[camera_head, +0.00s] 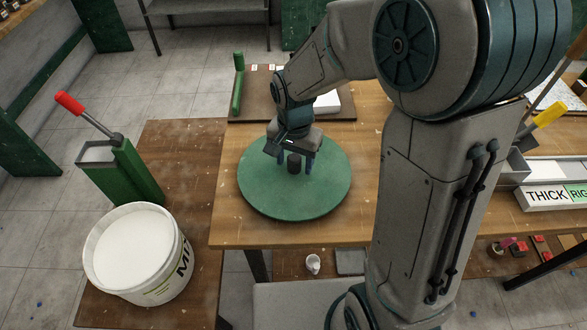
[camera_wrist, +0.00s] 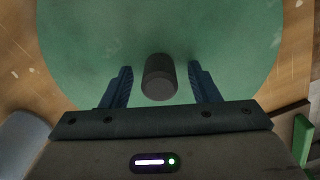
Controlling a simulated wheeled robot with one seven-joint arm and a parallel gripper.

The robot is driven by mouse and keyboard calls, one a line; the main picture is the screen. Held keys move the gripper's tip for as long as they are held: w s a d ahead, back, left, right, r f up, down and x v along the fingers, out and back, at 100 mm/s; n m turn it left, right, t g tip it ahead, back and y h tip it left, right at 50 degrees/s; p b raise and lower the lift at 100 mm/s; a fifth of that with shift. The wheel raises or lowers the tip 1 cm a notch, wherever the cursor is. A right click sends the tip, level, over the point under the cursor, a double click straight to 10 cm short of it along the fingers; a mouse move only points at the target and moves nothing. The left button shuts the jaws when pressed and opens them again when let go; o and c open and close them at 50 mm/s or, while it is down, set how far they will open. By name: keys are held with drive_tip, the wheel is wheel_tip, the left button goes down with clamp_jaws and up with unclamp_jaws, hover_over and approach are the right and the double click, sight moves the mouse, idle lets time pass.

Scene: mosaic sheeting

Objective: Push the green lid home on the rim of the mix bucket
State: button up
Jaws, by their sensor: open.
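The green lid (camera_head: 262,193) is a round disc lying flat on the wooden table, with a short dark knob (camera_head: 294,163) at its middle. My gripper (camera_head: 296,160) is above the lid, pointing down, with its two blue fingers on either side of the knob. In the wrist view my gripper (camera_wrist: 160,85) is open, with a gap between each finger and the dark knob (camera_wrist: 160,77). The green lid (camera_wrist: 85,40) fills most of that view. The white mix bucket (camera_head: 165,284) stands at the lower left, apart from the lid, its round top showing pale contents or a pale inside.
A green holder (camera_head: 135,175) with a red-handled tool (camera_head: 85,112) stands behind the bucket. A small white cup (camera_head: 313,264) sits lower down.

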clamp_jaws()
